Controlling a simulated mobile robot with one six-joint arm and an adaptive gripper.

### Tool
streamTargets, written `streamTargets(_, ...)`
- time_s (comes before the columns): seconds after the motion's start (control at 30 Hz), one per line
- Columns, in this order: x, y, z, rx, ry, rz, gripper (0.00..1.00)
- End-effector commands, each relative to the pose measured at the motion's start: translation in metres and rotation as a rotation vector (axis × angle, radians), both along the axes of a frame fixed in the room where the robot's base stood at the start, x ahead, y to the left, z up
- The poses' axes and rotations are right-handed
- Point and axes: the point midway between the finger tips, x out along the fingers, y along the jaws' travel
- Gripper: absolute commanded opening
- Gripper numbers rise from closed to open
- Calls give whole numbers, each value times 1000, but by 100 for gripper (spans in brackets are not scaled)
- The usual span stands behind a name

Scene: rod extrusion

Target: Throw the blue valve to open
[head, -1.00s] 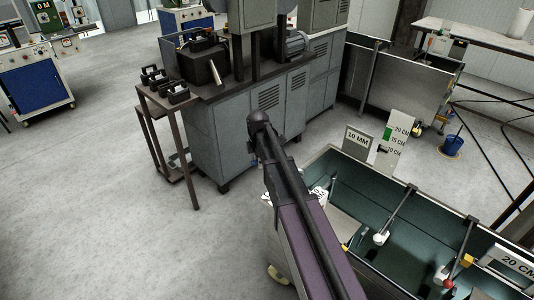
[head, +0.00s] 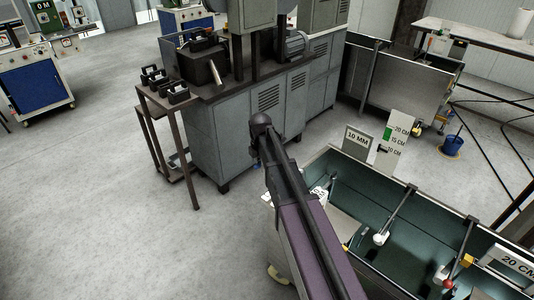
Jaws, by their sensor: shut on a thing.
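I cannot make out a blue valve in the head view. My arm rises from the lower right to a dark joint near the middle of the picture. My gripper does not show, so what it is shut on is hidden. A green-lined trough (head: 345,165) lies to the right of my arm. A white knob (head: 381,238) and a red knob (head: 450,285) are at its rods. A "10 MM" sign (head: 357,139) and a centimetre scale plate (head: 396,140) stand at its far edge.
A grey machine cabinet (head: 238,130) stands beyond my arm, with a dark side table (head: 160,100) at its left. A blue bucket (head: 452,146) stands on the floor at the right. The floor (head: 100,220) at left is clear.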

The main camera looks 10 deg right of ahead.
Motion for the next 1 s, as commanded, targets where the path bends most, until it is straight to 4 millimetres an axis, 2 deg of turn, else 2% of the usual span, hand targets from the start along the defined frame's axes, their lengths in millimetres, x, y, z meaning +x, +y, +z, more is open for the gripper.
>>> streamTargets(0.47,-4,-1,0,-1,2,43,0)
streamTargets(0.73,-11,-5,0,-1,2,159,0)
streamTargets(0.77,-10,-5,0,-1,2,156,35)
streamTargets(0.8,-10,-5,0,-1,2,155,47)
streamTargets(0.87,-9,-5,0,-1,2,154,64)
streamTargets(1.0,-9,-5,0,0,1,154,66)
